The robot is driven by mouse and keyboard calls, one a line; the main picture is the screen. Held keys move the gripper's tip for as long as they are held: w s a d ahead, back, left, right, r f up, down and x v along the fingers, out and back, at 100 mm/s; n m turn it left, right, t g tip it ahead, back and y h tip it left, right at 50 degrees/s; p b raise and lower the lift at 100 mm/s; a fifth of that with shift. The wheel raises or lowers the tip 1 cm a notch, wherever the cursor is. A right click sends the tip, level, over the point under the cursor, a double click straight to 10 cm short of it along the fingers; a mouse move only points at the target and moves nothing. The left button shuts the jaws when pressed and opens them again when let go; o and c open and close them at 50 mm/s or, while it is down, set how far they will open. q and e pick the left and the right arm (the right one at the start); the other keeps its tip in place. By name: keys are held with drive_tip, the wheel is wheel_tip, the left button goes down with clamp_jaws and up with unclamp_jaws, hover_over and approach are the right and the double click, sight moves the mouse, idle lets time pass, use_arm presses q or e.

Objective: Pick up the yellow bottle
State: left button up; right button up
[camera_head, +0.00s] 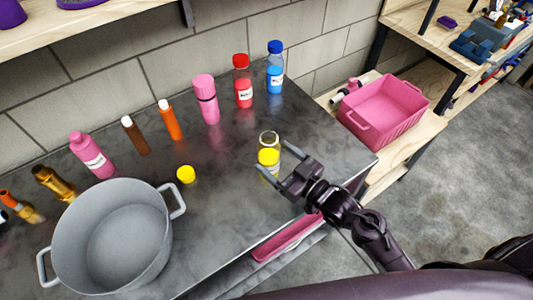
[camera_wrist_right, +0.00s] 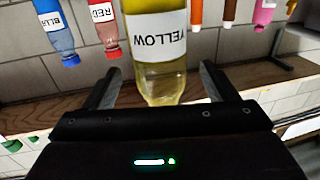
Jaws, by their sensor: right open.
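The yellow bottle (camera_head: 269,157) stands upright near the right end of the dark countertop, clear with yellow contents and an open top. A yellow cap (camera_head: 186,174) lies apart on the counter to its left. My right gripper (camera_head: 273,156) is open, with its fingers reaching to either side of the bottle. In the right wrist view, which looks upside down, the bottle (camera_wrist_right: 158,50) with its YELLOW label fills the space between the fingers, with gaps on both sides. My left gripper is not in view.
A grey pot (camera_head: 113,240) stands at the left front. A red bottle (camera_head: 242,82), a blue bottle (camera_head: 274,70) and several other bottles line the wall. A pink crate (camera_head: 383,112) is on a wooden shelf at right.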

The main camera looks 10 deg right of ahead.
sight(263, 148)
drive_tip(key=p+x, duration=0.1)
drive_tip(key=x, duration=0.4)
drive_tip(key=shift+w+a, duration=0.15)
drive_tip(key=c, duration=1.1)
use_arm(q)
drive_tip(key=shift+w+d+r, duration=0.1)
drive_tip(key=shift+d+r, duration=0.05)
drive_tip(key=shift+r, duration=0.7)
use_arm(e)
drive_tip(key=shift+c, duration=0.8)
drive_tip(key=shift+r, duration=0.15)
